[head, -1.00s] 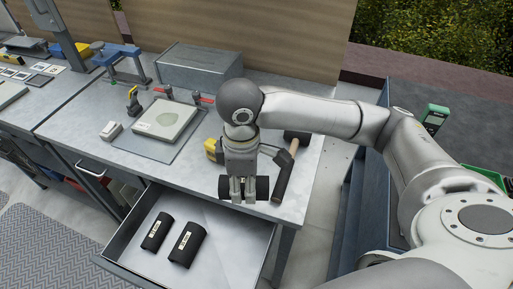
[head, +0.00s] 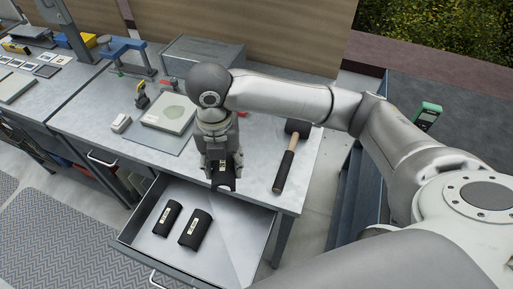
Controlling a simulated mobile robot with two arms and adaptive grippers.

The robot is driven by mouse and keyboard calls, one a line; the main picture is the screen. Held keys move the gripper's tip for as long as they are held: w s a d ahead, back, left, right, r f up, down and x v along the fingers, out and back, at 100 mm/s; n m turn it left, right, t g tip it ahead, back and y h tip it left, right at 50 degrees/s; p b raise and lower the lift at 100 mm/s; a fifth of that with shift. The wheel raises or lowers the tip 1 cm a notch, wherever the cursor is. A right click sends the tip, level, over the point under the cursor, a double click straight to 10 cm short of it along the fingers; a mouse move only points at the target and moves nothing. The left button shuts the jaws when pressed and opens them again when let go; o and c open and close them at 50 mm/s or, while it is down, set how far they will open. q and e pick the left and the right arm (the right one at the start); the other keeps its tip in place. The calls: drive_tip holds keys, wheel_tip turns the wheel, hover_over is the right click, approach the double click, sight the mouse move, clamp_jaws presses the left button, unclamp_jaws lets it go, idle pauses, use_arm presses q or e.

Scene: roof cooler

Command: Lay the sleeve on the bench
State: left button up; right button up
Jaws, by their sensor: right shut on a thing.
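My right gripper (head: 220,164) is shut on a black sleeve (head: 223,182) with a pale label and a curved lower edge. It holds the sleeve in front of the bench (head: 252,165), near the bench's front edge in the picture. I cannot tell how high above the top it is. Two more black labelled sleeves, one left (head: 167,219) and one right (head: 195,229), lie in the open drawer (head: 236,237) below the bench top. My left gripper is not in view.
A hammer (head: 286,170) lies on the bench right of the held sleeve. A grey mat with a pale slab (head: 170,113) lies to the left. A grey metal box (head: 205,55) stands at the back. Bare bench top shows between my gripper and the hammer.

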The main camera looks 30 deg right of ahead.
drive_tip(key=w+d+f+p, duration=0.2)
drive_tip(key=w+d+f, duration=0.15)
drive_tip(key=d, duration=0.45)
hover_over(257, 162)
drive_tip(key=f, duration=0.3)
drive_tip(key=a+f, duration=0.1)
drive_tip(key=shift+s+f, duration=0.25)
drive_tip(key=shift+f, duration=0.15)
drive_tip(key=shift+d+f, duration=0.2)
drive_tip(key=f, duration=0.1)
drive_tip(key=f+p, duration=0.2)
drive_tip(key=shift+w+d+f, duration=0.2)
drive_tip(key=shift+d+f, duration=0.15)
drive_tip(key=shift+f, duration=0.15)
drive_tip(key=o, duration=0.5)
drive_tip(key=shift+f, duration=0.1)
drive_tip(key=shift+c, duration=0.2)
drive_tip(key=o, duration=0.4)
